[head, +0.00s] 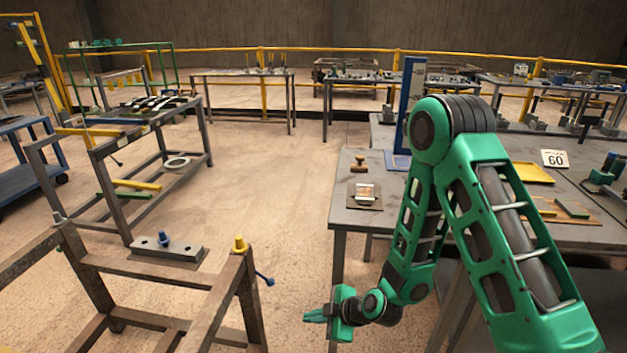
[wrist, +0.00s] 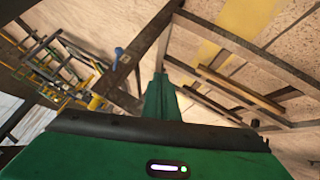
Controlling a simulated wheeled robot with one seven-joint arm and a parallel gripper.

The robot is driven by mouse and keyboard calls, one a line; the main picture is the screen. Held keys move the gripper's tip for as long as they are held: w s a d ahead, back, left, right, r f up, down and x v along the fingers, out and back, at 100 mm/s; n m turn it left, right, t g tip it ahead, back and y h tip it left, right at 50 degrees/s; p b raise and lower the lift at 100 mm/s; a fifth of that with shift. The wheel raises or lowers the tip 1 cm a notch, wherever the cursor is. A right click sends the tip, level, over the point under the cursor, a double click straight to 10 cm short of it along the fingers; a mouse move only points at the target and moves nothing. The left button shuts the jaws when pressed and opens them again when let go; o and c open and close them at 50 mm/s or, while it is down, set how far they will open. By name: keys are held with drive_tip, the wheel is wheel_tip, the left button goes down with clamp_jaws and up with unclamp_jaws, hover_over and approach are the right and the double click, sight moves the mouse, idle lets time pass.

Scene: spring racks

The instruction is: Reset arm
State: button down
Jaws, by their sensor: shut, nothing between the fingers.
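My gripper (head: 316,315) is at the lower middle of the head view, at the end of my green arm. It points left, beside the front edge of the right-hand table and to the right of a brown steel rack frame. Its green fingers are together and hold nothing. In the wrist view the closed fingers (wrist: 161,98) stick up from the green gripper body, with the rack's bars behind them. My arm is bent, with its elbow raised, and hides part of the table.
The brown rack frame (head: 135,267) stands at the lower left, carrying a grey block with a blue knob (head: 165,238) and a yellow cap (head: 240,244). The grey table (head: 350,222) on the right holds a small plate, a yellow tray (head: 533,173) and a "60" sign (head: 555,159). Open floor lies mid-view.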

drive_tip(key=s+d+r+m+g+h, duration=0.1)
drive_tip(key=d+r+m+h, duration=0.15)
drive_tip(key=d+r, duration=0.5)
drive_tip(key=s+d+r+m+h, duration=0.2)
drive_tip(key=d+r+m, duration=0.2)
drive_tip(key=d, duration=0.7)
drive_tip(key=s+d+r+m+g+h, duration=0.1)
drive_tip(key=d+r+m+h, duration=0.1)
drive_tip(key=d+r+m, duration=0.5)
drive_tip(key=s+d+r+m+g, duration=0.1)
drive_tip(key=s+d+r+m, duration=0.2)
drive_tip(key=s, duration=0.4)
drive_tip(key=s+d+r+m+g, duration=0.1)
drive_tip(key=s+d+r+m, duration=0.3)
drive_tip(key=s+d, duration=0.3)
drive_tip(key=s+d+r+m+g, duration=0.1)
drive_tip(key=s+d+r+m, duration=0.3)
drive_tip(key=s, duration=0.5)
drive_tip(key=shift+s+d+r+h, duration=0.25)
drive_tip(key=shift+d+r+h, duration=0.2)
drive_tip(key=shift+d, duration=0.25)
